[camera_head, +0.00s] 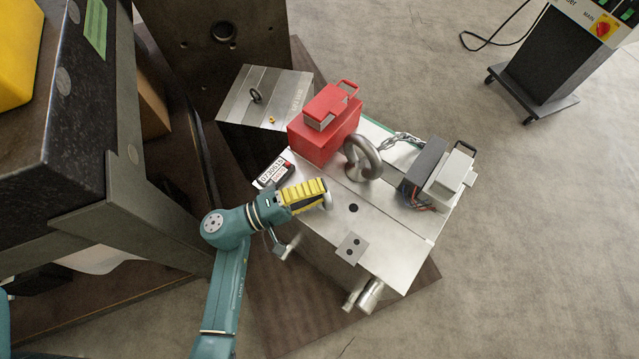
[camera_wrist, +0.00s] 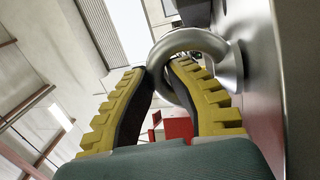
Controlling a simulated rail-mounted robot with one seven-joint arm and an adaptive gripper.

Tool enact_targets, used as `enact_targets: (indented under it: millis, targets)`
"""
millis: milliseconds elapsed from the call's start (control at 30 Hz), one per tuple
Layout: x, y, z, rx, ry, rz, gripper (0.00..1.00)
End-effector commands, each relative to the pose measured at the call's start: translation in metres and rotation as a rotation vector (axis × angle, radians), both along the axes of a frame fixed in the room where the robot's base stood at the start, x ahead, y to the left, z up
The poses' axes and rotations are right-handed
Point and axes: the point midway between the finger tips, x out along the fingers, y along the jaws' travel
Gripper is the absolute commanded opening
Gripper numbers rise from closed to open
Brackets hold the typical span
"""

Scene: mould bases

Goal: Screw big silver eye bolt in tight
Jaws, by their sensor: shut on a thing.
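A silver eye bolt (camera_wrist: 205,42) fills the middle of the wrist view. Its thick ring passes between my two yellow ribbed fingers, and its collar sits against a flat metal face. My gripper (camera_wrist: 160,72) is shut on one side of the ring. The thread is hidden, and I cannot tell how tightly the bolt sits.
A smaller block (camera_head: 275,82) with a dark eye bolt lies behind. A dark workbench (camera_head: 110,190) flanks my arm on the left.

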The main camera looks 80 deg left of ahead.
Motion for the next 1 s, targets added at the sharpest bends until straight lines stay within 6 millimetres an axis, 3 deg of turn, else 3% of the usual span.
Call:
enact_targets:
  millis: [167,200,333,800,1000]
  targets:
    - [0.000,0.000,0.002,0.005,-0.002,0.000,0.00]
    - [0.000,0.000,0.002,0.005,-0.002,0.000,0.20]
    - [0.000,0.000,0.001,0.003,-0.001,0.000,0.43]
    - [-0.001,0.000,-0.002,-0.002,0.002,0.001,0.43]
    - [-0.029,-0.003,-0.006,-0.003,0.000,0.009,0.43]
